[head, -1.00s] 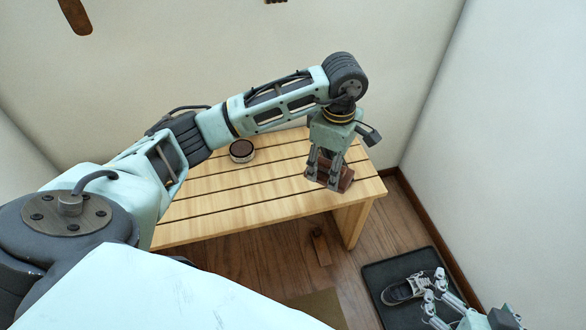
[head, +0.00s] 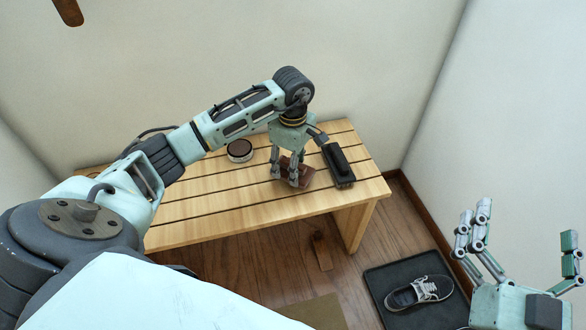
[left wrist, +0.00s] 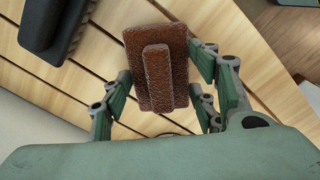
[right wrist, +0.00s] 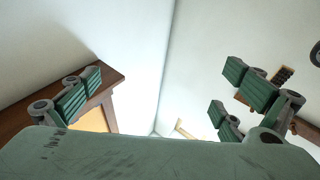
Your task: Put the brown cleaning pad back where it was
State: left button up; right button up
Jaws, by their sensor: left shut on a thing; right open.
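The brown cleaning pad (head: 307,174) is a reddish-brown block with a raised bar on its back. My left gripper (head: 287,180) points down over the slatted wooden bench (head: 220,200) and is shut on the pad, partly hiding it in the head view. In the left wrist view the pad (left wrist: 142,80) sits between the fingers, its bar facing the camera. I cannot tell whether it touches the slats. My right gripper (head: 522,245) is open and empty at the right, away from the bench, fingers up.
A black brush (head: 338,164) lies on the bench just right of the pad. A round dark-topped tin (head: 240,150) stands at the back left. A sneaker (head: 420,290) lies on a black tray (head: 385,275) on the floor. The bench's front left slats are clear.

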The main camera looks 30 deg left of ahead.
pick_arm(q)
jog(key=shift+f, duration=0.8)
jog(key=shift+w, duration=0.1)
pick_arm(e)
jog(key=r, duration=0.1)
jog(key=r+t, duration=0.1)
jog(key=shift+s+a+r+y, duration=0.1)
jog(key=shift+s+r+y, duration=0.2)
jog(key=shift+s+y, duration=0.1)
pick_arm(q)
jog(key=shift+f, duration=0.2)
pick_arm(e)
jog(key=shift+s+r+t, duration=0.2)
jog(key=shift+r+t, duration=0.3)
pick_arm(q)
jog(key=o, duration=1)
pick_arm(e)
jog(key=shift+r, duration=0.15)
